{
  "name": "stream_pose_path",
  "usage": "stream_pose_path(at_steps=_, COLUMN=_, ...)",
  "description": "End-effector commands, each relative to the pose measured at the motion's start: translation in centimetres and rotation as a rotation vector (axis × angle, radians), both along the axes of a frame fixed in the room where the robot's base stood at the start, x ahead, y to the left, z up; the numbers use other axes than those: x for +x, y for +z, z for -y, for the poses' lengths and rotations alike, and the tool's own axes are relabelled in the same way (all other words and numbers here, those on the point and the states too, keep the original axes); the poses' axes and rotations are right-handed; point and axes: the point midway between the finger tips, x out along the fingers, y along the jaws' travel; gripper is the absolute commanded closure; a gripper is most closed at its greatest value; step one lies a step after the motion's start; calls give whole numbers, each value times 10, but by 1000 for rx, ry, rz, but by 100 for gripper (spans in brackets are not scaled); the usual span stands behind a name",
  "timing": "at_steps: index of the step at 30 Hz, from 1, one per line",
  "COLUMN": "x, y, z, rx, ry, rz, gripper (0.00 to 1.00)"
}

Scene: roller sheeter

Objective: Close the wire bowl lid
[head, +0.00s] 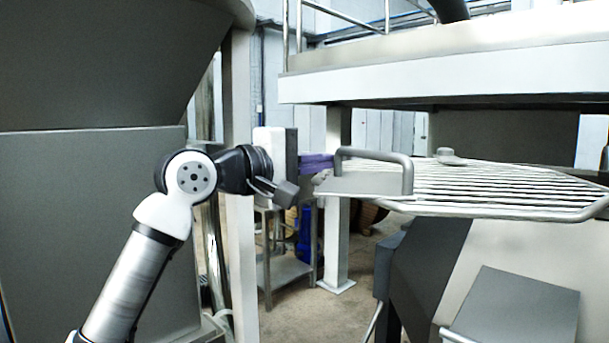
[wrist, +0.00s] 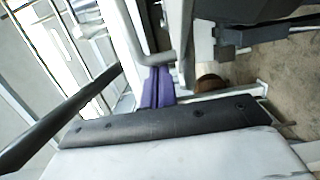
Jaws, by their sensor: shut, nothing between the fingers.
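The wire bowl lid (head: 500,190) is a pale metal grid at the right of the head view, seen almost edge-on and lying near level. A flat plate (head: 345,186) and a grey bar handle (head: 408,178) are at its left end. My gripper (head: 288,194) is shut and empty, to the left of the plate and handle at about their height in the picture. It appears apart from them, though the depth gap is hard to judge. Whatever lies under the lid is mostly hidden. I cannot clearly make out the lid or fingertips in the wrist view.
A large dark grey machine body (head: 90,200) fills the left. A pale overhead ledge (head: 440,75) spans above the lid. A white post (head: 338,240) and a metal stand (head: 285,270) are behind my gripper. A dark sloped machine part (head: 425,270) is below the lid.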

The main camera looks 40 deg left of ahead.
Motion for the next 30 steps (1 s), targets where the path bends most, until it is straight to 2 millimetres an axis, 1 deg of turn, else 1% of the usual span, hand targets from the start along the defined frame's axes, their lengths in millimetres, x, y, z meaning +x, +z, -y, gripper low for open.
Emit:
stream_pose_path(at_steps=1, x=-3, y=-7, z=13, rx=8, ry=-2, rz=1, gripper=100)
stream_pose_path(at_steps=2, x=-5, y=-8, z=22, rx=8, ry=-3, rz=1, gripper=100)
stream_pose_path(at_steps=5, x=-10, y=-10, z=55, rx=11, ry=-3, rz=1, gripper=100)
stream_pose_path(at_steps=6, x=-12, y=-10, z=70, rx=13, ry=-3, rz=1, gripper=100)
stream_pose_path(at_steps=7, x=-13, y=-10, z=80, rx=12, ry=-2, rz=2, gripper=100)
stream_pose_path(at_steps=9, x=-14, y=-8, z=105, rx=11, ry=-3, rz=1, gripper=100)
stream_pose_path(at_steps=12, x=-13, y=-7, z=136, rx=10, ry=-3, rz=1, gripper=100)
stream_pose_path(at_steps=15, x=-10, y=-5, z=162, rx=8, ry=-3, rz=0, gripper=100)
stream_pose_path(at_steps=18, x=-7, y=-4, z=183, rx=6, ry=-2, rz=0, gripper=100)
stream_pose_path(at_steps=21, x=-4, y=-3, z=199, rx=5, ry=-2, rz=1, gripper=100)
stream_pose_path(at_steps=25, x=0, y=-2, z=212, rx=3, ry=-1, rz=1, gripper=100)
stream_pose_path(at_steps=30, x=2, y=0, z=219, rx=0, ry=-1, rz=0, gripper=100)
